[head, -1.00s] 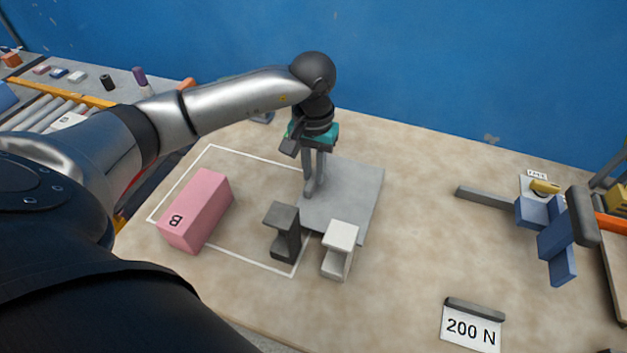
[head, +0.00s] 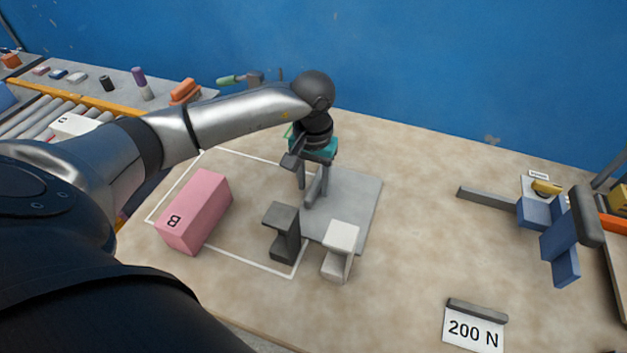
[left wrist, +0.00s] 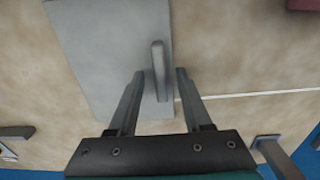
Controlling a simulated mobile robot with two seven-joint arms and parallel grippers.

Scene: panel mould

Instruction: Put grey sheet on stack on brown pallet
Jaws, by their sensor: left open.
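The grey sheet (head: 354,201) is a flat square plate with an upright bar-like handle (left wrist: 159,71), which shows clearly in the left wrist view. It appears to lie on the tabletop, though its underside is hidden. My left gripper (head: 309,190) is above the sheet's left part, its fingers pointing down. In the left wrist view its two fingers (left wrist: 157,102) are apart, one on each side of the handle, with gaps visible. No brown pallet or stack can be made out. My right gripper is not in view.
A dark block (head: 283,230) and a white block (head: 341,248) stand at the sheet's near edge. A pink block (head: 197,211) lies left, by a white outline. A blue fixture (head: 545,225) and a 200 N sign (head: 475,330) are right. The table between is clear.

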